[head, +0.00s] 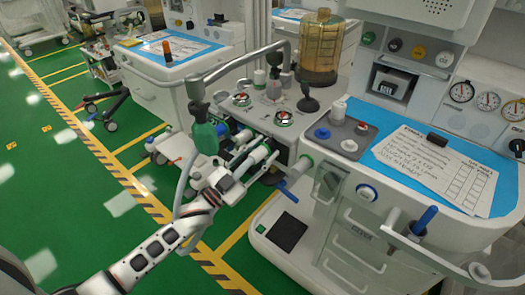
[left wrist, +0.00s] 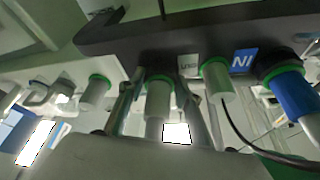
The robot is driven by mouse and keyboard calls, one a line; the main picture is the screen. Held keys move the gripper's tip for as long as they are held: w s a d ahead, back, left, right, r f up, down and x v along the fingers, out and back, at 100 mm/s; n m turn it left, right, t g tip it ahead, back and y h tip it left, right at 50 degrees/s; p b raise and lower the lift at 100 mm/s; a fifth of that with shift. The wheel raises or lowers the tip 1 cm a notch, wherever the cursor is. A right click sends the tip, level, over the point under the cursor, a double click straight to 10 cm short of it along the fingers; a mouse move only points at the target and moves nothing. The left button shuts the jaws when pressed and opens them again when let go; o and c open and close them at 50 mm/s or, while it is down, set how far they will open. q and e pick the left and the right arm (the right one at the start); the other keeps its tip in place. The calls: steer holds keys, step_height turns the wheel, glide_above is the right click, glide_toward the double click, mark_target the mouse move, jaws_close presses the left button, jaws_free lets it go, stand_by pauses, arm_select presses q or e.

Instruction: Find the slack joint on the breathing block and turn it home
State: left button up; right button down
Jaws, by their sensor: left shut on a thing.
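The breathing block (head: 285,125) is a grey box on the cart, with joints sticking out of its front and side. In the left wrist view its dark underside (left wrist: 150,35) carries a row of pale joints with green rings. My left gripper (head: 242,166) reaches the block from the left. In the left wrist view its fingers (left wrist: 158,112) are on either side of the middle pale joint (left wrist: 158,95), shut on it. Another pale joint (left wrist: 97,92) is to the left, one (left wrist: 216,80) to the right, and a blue joint (left wrist: 293,95) at the far right. Which joint is slack cannot be told. My right gripper is not in view.
A green bag (head: 205,137) with a hose hangs beside my left arm. An amber canister (head: 320,50) stands behind the block. A blue mat (head: 395,158) with a paper form lies on the right worktop.

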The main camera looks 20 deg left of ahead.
arm_select(q)
steer(key=shift+m+g+h, duration=0.4)
steer(key=shift+m+g, duration=0.1)
steer(key=shift+m, duration=0.8)
steer(key=o, duration=1.1)
steer(key=v, duration=1.2)
